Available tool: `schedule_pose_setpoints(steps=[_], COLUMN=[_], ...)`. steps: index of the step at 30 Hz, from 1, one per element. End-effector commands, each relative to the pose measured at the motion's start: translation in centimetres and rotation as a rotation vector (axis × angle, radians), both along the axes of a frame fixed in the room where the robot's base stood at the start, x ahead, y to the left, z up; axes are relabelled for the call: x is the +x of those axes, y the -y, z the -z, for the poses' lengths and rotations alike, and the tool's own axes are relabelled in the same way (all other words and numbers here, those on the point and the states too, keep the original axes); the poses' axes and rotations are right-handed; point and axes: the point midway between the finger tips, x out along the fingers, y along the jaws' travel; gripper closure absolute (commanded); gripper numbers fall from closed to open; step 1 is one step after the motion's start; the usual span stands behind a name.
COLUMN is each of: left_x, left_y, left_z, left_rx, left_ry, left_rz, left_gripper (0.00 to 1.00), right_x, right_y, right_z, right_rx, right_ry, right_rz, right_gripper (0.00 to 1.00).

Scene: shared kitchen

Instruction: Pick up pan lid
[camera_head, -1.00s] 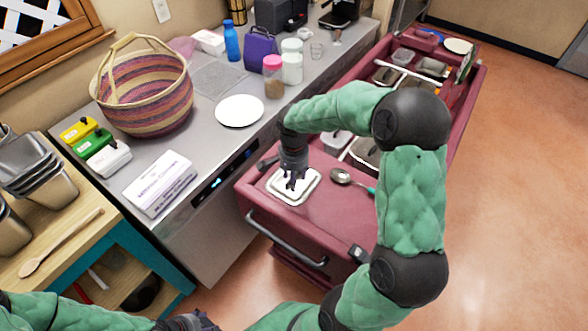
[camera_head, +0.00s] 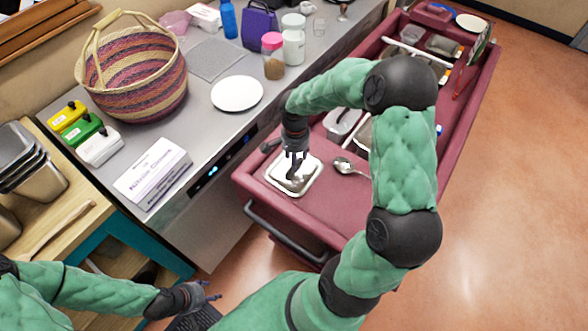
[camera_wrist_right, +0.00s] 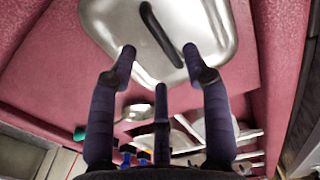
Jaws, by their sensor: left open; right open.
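The pan lid (camera_head: 292,189) is a silver rounded rectangle lying on the near end of the dark red cart top. It shows large at the top of the right wrist view (camera_wrist_right: 108,22), with a curved black handle (camera_wrist_right: 162,36). My right gripper (camera_head: 296,176) is over the lid with fingers pointing down. In the right wrist view its fingertips (camera_wrist_right: 159,55) are spread around the near end of the handle, not closed on it. Contact cannot be told. My left gripper (camera_head: 212,290) is open and empty at the bottom left, away from the cart.
A spoon (camera_head: 346,166) lies right of the lid. Food containers (camera_head: 343,122) sit in the cart behind it. The cart's handle bar (camera_head: 275,232) is in front. The steel counter at left holds a white plate (camera_head: 237,94), a box (camera_head: 152,172) and a basket (camera_head: 135,75).

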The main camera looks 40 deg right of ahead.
Motion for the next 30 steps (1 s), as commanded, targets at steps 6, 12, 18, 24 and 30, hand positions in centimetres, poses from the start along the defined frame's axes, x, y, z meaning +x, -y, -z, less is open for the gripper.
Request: schedule_pose_setpoints(steps=[6, 12, 18, 24, 30], left_x=[0.0, 0.0, 0.0, 0.0, 0.0], left_y=[0.0, 0.0, 0.0, 0.0, 0.0], left_z=[0.9, 1.2, 1.2, 1.2, 1.2], left_rx=[0.0, 0.0, 0.0, 0.0, 0.0], left_ry=[0.0, 0.0, 0.0, 0.0, 0.0], left_rz=[0.0, 0.0, 0.0, 0.0, 0.0], left_gripper=[0.47, 0.47, 0.47, 0.47, 0.47], right_x=[0.2, 0.2, 0.2, 0.2, 0.2], right_y=[-0.1, -0.1, 0.0, -0.1, 0.0], right_z=[3.1, 4.9, 4.8, 4.8, 4.7], right_rx=[0.002, 0.001, 0.001, 0.001, 0.0], right_ry=[-0.005, -0.002, -0.001, -0.001, 0.0], right_rz=[-0.001, 0.0, 0.0, 0.0, 0.0], right_gripper=[0.51, 0.51, 0.54, 1.0, 1.0])
